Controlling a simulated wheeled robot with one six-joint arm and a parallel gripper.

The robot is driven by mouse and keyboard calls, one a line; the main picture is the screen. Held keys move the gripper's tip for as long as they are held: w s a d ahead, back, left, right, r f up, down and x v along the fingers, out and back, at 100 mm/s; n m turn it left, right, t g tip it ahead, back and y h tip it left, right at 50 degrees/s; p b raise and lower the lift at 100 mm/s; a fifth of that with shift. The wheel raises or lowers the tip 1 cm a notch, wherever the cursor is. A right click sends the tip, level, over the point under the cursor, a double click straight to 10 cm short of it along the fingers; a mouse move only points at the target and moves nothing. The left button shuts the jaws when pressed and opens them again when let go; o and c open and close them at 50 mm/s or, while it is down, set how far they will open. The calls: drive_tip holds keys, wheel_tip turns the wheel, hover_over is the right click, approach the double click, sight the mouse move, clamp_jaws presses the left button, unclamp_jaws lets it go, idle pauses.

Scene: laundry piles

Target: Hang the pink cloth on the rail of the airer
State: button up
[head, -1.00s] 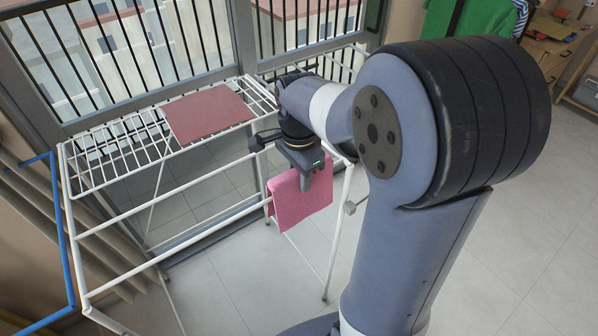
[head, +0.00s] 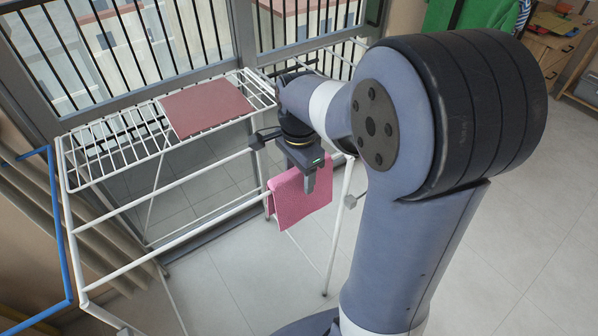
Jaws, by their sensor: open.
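The pink cloth (head: 298,203) hangs folded over the front rail (head: 225,210) of the white airer (head: 66,165), near the rail's right end. One flap faces me and a narrow strip of the other shows behind it at the left. My gripper (head: 309,183) points down at the cloth's upper right part, just above or beside it. Its jaws are open. One finger shows in front of the cloth; the other finger is hidden. I cannot tell whether a finger touches the cloth.
A flat dusky-red cloth (head: 206,107) lies on the airer's top rack. A blue rail (head: 62,235) stands at the left. Green clothing (head: 470,14) and a wooden cabinet (head: 553,42) are at the back right. The tiled floor (head: 500,270) at right is clear.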

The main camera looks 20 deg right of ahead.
wheel_tip(320, 180, up, 11)
drive_tip(key=shift+f+p, duration=0.1)
drive_tip(key=shift+p, duration=0.35)
drive_tip(key=shift+f, duration=0.1)
wheel_tip(320, 180, down, 11)
drive_tip(key=shift+b, duration=0.45)
drive_tip(key=shift+r+p, duration=1.1)
drive_tip(key=shift+r, duration=0.7)
